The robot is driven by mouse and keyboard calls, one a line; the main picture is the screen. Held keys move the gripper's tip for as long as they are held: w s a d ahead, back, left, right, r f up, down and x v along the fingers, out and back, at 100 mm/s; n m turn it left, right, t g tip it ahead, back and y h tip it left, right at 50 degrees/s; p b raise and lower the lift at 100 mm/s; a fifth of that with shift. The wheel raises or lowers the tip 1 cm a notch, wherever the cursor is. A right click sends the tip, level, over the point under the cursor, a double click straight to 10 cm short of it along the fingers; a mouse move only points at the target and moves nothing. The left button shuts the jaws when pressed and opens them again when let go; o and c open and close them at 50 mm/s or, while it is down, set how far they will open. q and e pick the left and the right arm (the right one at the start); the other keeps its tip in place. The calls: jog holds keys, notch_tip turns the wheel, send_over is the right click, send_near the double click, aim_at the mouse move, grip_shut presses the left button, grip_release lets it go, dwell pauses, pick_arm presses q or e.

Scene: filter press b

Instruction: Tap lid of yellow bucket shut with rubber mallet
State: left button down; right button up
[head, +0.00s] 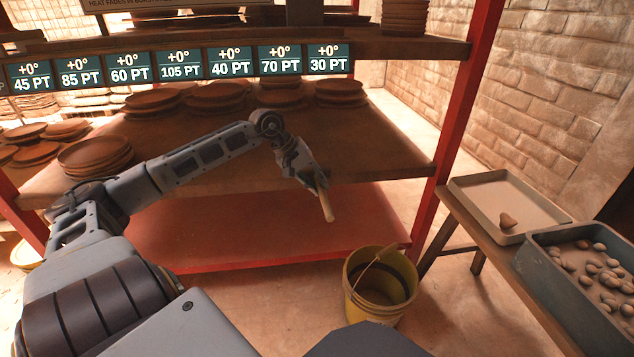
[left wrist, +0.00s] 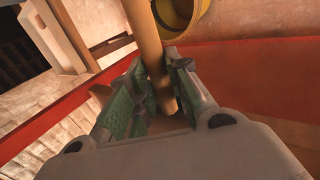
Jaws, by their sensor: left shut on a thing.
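A yellow bucket (head: 362,311) stands upright on the floor, right of the red lower shelf. Its top looks open and I see into it; a thin pale bar lies across its rim. I see no lid on it. Part of the bucket also shows at the top of the left wrist view (left wrist: 205,12). My left gripper (head: 315,184) is shut on a light brown wooden handle (head: 326,206), up and left of the bucket and apart from it. In the left wrist view the handle (left wrist: 147,40) runs between the green finger pads. No rubber head is visible. My right gripper is out of view.
A rack with plates (head: 95,158) fills the left and middle; its red post (head: 455,120) stands beyond the bucket. At the right, a wooden bench (head: 490,245) carries a shallow tray (head: 470,195) and a grey bin (head: 560,310) of stones. Floor around the bucket looks clear.

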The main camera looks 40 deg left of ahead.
pick_arm(q)
jog(key=shift+s+r+m, duration=0.1)
jog(key=shift+m, duration=0.2)
jog(key=s+d+f+m+g+h, duration=0.1)
jog(key=s+d+f+m+g, duration=0.25)
jog(key=f, duration=0.55)
jog(key=s+d+f+m+h, duration=0.1)
jog(key=s+d+f+m, duration=0.1)
jog(key=s+f+m, duration=0.5)
jog(key=w+d+f+n+g, duration=0.1)
jog(key=w+d, duration=0.1)
jog(key=d, duration=0.5)
jog(key=w+d+n+g, duration=0.1)
jog(key=w+d, duration=0.2)
jog(key=d, duration=0.4)
jog(key=w+d+r, duration=0.2)
jog(key=w+r, duration=0.2)
jog(key=r, duration=0.3)
jog(key=shift+w+d+m, duration=0.25)
jog(key=shift+d+m, duration=0.05)
jog(key=shift+m, duration=0.15)
